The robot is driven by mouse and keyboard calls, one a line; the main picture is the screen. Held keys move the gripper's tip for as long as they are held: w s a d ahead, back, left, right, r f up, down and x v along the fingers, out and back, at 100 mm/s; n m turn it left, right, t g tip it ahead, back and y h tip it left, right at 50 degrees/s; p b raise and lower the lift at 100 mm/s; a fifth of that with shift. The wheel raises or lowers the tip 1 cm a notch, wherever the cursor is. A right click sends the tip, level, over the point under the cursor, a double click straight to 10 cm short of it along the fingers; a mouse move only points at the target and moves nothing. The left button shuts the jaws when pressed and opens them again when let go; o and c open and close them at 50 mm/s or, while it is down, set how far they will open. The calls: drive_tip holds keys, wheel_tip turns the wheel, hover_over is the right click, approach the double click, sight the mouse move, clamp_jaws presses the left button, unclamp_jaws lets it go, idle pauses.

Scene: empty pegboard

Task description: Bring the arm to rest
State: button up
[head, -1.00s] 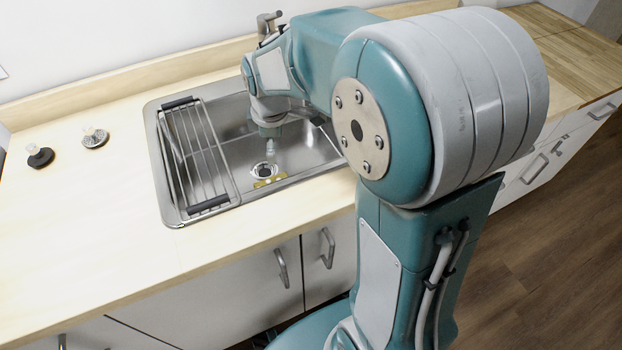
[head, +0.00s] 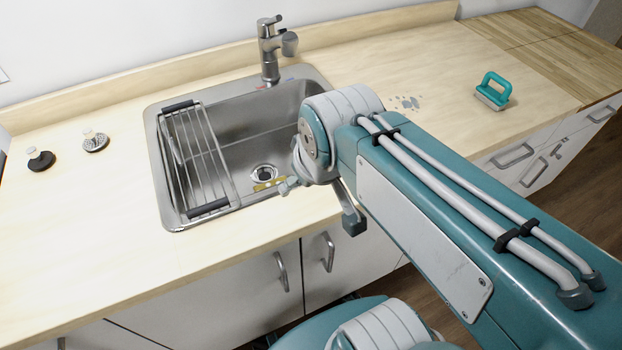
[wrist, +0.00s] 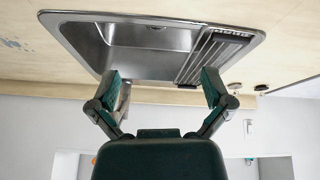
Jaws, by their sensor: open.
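My teal arm reaches in from the lower right in the head view. My gripper (head: 318,204) is at the front right rim of the sink (head: 236,142), largely hidden by my wrist. One dark finger hangs at the counter's front edge, and another tip shows over the rim. In the wrist view my gripper (wrist: 162,88) has its two fingers wide apart with nothing between them. The sink (wrist: 150,40) shows beyond the fingers in that view.
A tap (head: 270,50) stands behind the sink, and a wire rack (head: 192,155) lies across its left side. Two small brushes (head: 40,158) (head: 95,141) stand on the left counter. A teal-handled scrubber (head: 494,91) sits on the right counter near grey spots (head: 406,103).

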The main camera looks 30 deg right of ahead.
drive_tip(key=shift+s+m, duration=0.8)
drive_tip(key=shift+s, duration=0.45)
drive_tip(key=w+f+n+g, duration=0.1)
drive_tip(key=w+f+n, duration=0.2)
drive_tip(key=w+n, duration=0.35)
drive_tip(key=w+f+n+g, duration=0.2)
drive_tip(key=w+f+n, duration=0.1)
drive_tip(key=w, duration=0.6)
drive_tip(key=w+f+n, duration=0.2)
drive_tip(key=w+f, duration=0.1)
drive_tip(key=f, duration=0.2)
drive_tip(key=w+f+n+g, duration=0.1)
drive_tip(key=w+f+n, duration=0.2)
drive_tip(key=f, duration=0.2)
drive_tip(key=w+f+n+g, duration=0.1)
drive_tip(key=w+f+n, duration=0.2)
drive_tip(key=w+f, duration=0.1)
drive_tip(key=shift+f+n, duration=0.25)
drive_tip(key=shift+f, duration=0.15)
wheel_tip(320, 180, down, 10)
drive_tip(key=shift+s+f, duration=0.1)
drive_tip(key=shift+f, duration=0.05)
drive_tip(key=c, duration=0.6)
